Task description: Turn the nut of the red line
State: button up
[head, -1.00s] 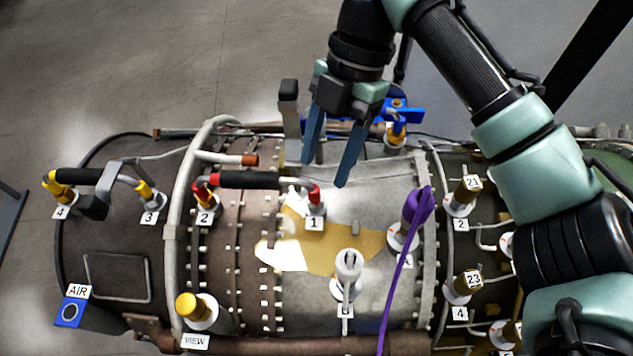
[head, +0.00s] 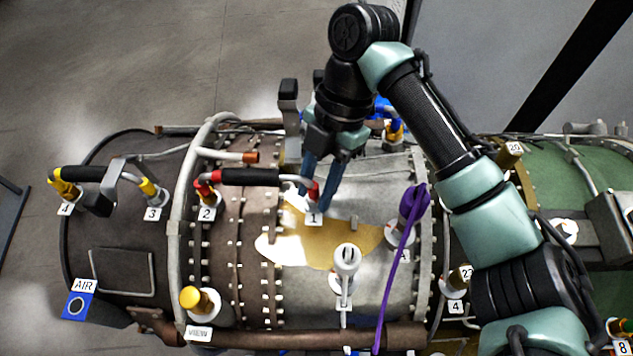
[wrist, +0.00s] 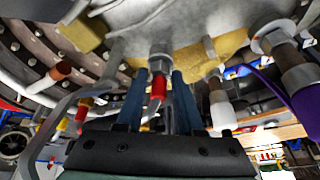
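The red line (head: 250,177) is a pipe with a black sleeve and red end fittings, running between the ports labelled 2 and 1 on the engine casing. My gripper (head: 315,198) is at its right end, by port 1, with its blue fingers on either side of the red fitting (head: 314,189). In the wrist view, the red fitting (wrist: 158,88) stands between the spread fingers of my gripper (wrist: 160,80), with gaps on both sides. A grey hex nut (wrist: 160,63) sits just beyond the red fitting, near the fingertips. My gripper is open and holds nothing.
A yellow-ended line (head: 80,174) joins ports 4 and 3 at the left. A white capped fitting (head: 347,262) stands in front of port 1. A purple line (head: 400,262) rises to the right. A blue valve handle (head: 384,108) is behind my gripper.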

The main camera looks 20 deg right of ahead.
grip_shut()
jog(key=shift+m, duration=0.4)
jog(key=m+t+p, duration=0.1)
jog(key=m, duration=0.2)
jog(key=shift+s+m+t+y, duration=0.1)
jog(key=shift+m+t+y, duration=0.2)
jog(key=shift+t, duration=0.1)
jog(key=m+t, duration=0.2)
jog(key=m, duration=0.2)
jog(key=shift+s+m+p, duration=0.1)
jog(key=shift+m+p, duration=0.2)
jog(key=shift+p, duration=0.05)
jog(key=m+t, duration=0.1)
jog(key=m, duration=0.2)
jog(key=m+t+h, duration=0.1)
jog(key=m, duration=0.2)
jog(key=shift+s+p, duration=0.15)
jog(key=shift+p, duration=0.2)
jog(key=m+h, duration=0.1)
jog(key=m, duration=0.1)
jog(key=m+t+h, duration=0.1)
jog(key=m, duration=0.2)
jog(key=shift+s+a+m+p, duration=0.1)
jog(key=shift+a+m+p, duration=0.05)
jog(key=shift+m+p, duration=0.15)
jog(key=shift+o, duration=2.3)
grip_release()
